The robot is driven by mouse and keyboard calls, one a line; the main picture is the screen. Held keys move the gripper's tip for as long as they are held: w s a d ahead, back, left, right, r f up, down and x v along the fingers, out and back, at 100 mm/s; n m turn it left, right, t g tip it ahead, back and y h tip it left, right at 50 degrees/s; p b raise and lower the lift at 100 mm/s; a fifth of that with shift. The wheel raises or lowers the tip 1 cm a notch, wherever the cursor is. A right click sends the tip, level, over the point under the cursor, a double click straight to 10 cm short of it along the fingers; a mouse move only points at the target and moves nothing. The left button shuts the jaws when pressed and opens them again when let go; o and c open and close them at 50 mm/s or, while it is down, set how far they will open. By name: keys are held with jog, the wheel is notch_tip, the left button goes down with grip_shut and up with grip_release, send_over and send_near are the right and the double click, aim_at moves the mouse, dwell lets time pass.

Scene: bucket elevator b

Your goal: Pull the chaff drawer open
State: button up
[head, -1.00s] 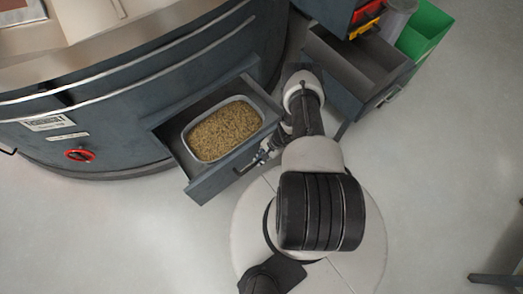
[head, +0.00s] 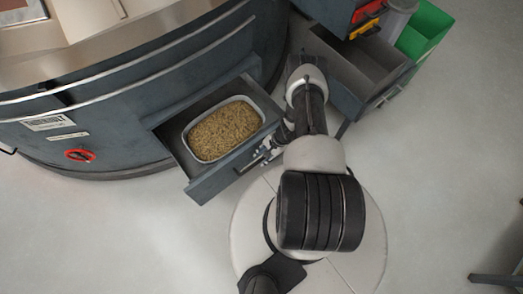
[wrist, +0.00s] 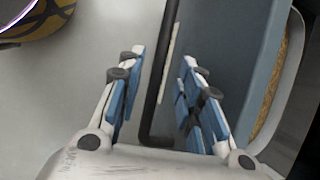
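The chaff drawer (head: 222,178) is a grey-blue drawer standing pulled out from the curved cabinet. A grey tub (head: 187,143) full of brown chaff (head: 226,131) sits inside it. My gripper (head: 266,155) is at the drawer front, near its right end, partly hidden by my arm in the head view. In the wrist view my gripper (wrist: 162,95) is open, with blue-padded fingers apart. The dark bar handle (wrist: 155,98) runs between the fingers, with gaps visible on both sides. The drawer front (wrist: 232,70) is just right of the fingers.
The curved cabinet (head: 110,110) has a red knob (head: 80,156). A second open, empty drawer (head: 362,55) is at the upper right, close to my arm. A green bin (head: 424,30) stands beyond it. The floor (head: 440,180) to the right is mostly clear.

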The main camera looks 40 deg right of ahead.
jog(key=v, duration=1)
